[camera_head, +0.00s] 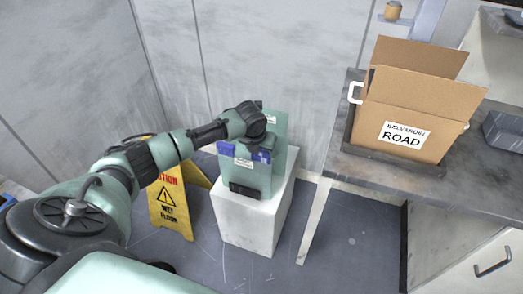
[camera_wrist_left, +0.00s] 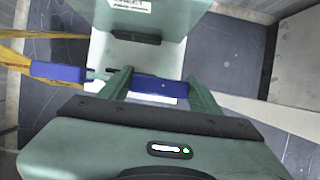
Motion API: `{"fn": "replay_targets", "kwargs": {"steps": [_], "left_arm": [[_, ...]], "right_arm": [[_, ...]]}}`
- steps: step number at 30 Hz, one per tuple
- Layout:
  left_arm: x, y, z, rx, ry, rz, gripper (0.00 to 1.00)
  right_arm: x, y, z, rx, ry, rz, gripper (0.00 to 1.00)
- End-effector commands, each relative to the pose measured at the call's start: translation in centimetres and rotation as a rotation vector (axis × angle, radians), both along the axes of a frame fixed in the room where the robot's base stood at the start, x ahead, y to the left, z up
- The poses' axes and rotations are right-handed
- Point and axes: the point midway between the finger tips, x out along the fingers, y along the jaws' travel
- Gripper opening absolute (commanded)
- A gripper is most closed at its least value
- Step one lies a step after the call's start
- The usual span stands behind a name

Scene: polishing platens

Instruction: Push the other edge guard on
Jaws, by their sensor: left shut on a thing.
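One blue piece (camera_head: 226,149) is at the left and another (camera_head: 262,156) at the right. In the left wrist view, one blue edge guard (camera_wrist_left: 158,85) lies between my fingers and another blue piece (camera_wrist_left: 57,73) is left of them. My left gripper (camera_wrist_left: 163,88) is shut on the guard between its fingers. In the head view, my wrist hides part of the panel's top, so how fully the guard sits on the edge is unclear.
A second green panel (camera_head: 272,124) stands behind the first. A yellow wet-floor sign (camera_head: 169,205) stands just left of the pedestal. At the right, an open cardboard box (camera_head: 400,105) sits in a dark tray on a grey bench (camera_head: 379,181). Floor in front is clear.

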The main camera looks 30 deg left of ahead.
Motion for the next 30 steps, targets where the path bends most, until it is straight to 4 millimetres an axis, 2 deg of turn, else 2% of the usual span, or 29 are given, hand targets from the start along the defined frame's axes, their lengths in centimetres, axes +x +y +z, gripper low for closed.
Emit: {"fn": "replay_targets", "kwargs": {"steps": [26,27,29,30], "left_arm": [[-0.04,-0.01,-0.73,0.0,0.001,0.0,0.25],[-0.05,-0.01,-0.74,0.0,0.001,0.0,0.74],[-0.05,-0.02,-0.76,0.0,0.002,0.0,0.88],[-0.05,-0.04,-0.76,0.0,0.002,0.0,0.88]], "right_arm": [[0.0,0.09,-0.16,0.001,0.0,-0.001,0.36],[0.0,0.09,-0.16,0.001,0.0,-0.001,0.36],[0.01,0.09,-0.16,0.001,0.0,-0.001,0.36],[0.0,0.1,-0.16,0.001,0.0,-0.001,0.36]]}}
